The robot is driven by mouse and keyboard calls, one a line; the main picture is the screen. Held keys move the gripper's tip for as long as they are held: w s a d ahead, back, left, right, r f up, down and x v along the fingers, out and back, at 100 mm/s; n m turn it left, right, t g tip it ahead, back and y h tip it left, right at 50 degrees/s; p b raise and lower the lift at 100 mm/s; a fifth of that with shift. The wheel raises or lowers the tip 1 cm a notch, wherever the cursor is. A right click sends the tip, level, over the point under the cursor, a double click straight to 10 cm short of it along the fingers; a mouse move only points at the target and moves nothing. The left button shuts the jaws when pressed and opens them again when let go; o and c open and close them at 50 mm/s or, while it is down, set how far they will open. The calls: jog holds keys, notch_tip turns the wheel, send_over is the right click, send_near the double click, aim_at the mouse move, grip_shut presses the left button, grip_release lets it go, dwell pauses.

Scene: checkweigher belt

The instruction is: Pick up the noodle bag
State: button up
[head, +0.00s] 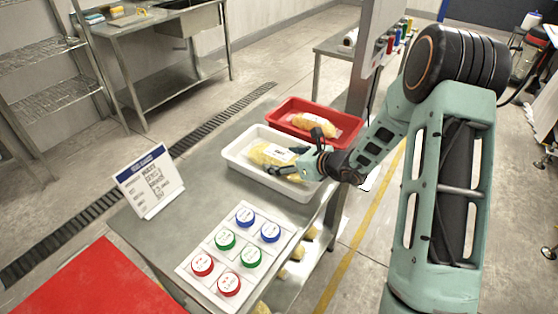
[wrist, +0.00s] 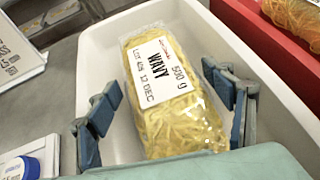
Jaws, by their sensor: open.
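A clear noodle bag (wrist: 165,90) with yellow noodles and a white label reading "WAVY 500 g" lies in a white tray (wrist: 92,60). In the head view the same bag (head: 268,154) shows in the white tray (head: 232,157), partly hidden by my gripper. A second noodle bag (head: 313,124) lies in a red tray (head: 343,118) behind; its edge shows in the wrist view (wrist: 295,18). My gripper (wrist: 160,82) is open, with one blue-grey finger on each side of the near part of the white-tray bag. Whether the fingers touch it, I cannot tell.
A white board (head: 212,268) with several red, green and blue round-topped pieces lies on the metal table's near end. A printed sign (head: 148,180) stands at its left edge. The red tray sits directly against or very near the white tray's far side.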

jog(key=c, duration=1.4)
jog(key=shift+r, duration=0.1)
jog(key=shift+c, duration=0.4)
jog(key=shift+r, duration=0.3)
jog(key=c, duration=0.4)
jog(key=shift+o, duration=0.2)
jog(key=shift+r, duration=0.3)
jog(key=d+r, duration=0.1)
jog(key=r, duration=0.1)
jog(key=d+r, duration=0.2)
jog(key=r, duration=0.1)
jog(key=d+r, duration=0.1)
jog(key=r, duration=0.1)
jog(key=shift+s+d+r+p, duration=0.25)
jog(key=shift+s+d+p, duration=0.05)
jog(key=shift+d+p, duration=0.05)
jog(key=s+d+r, duration=0.2)
jog(key=d+r, duration=0.2)
jog(key=d, duration=0.5)
jog(key=s+a+r+n+g+y+p, duration=0.1)
jog(key=s+n+p, duration=0.1)
jog(key=s+p, duration=0.7)
jog(key=shift+s+a+r, duration=0.15)
jog(key=shift+s+r, duration=0.15)
jog(key=shift+s, duration=0.2)
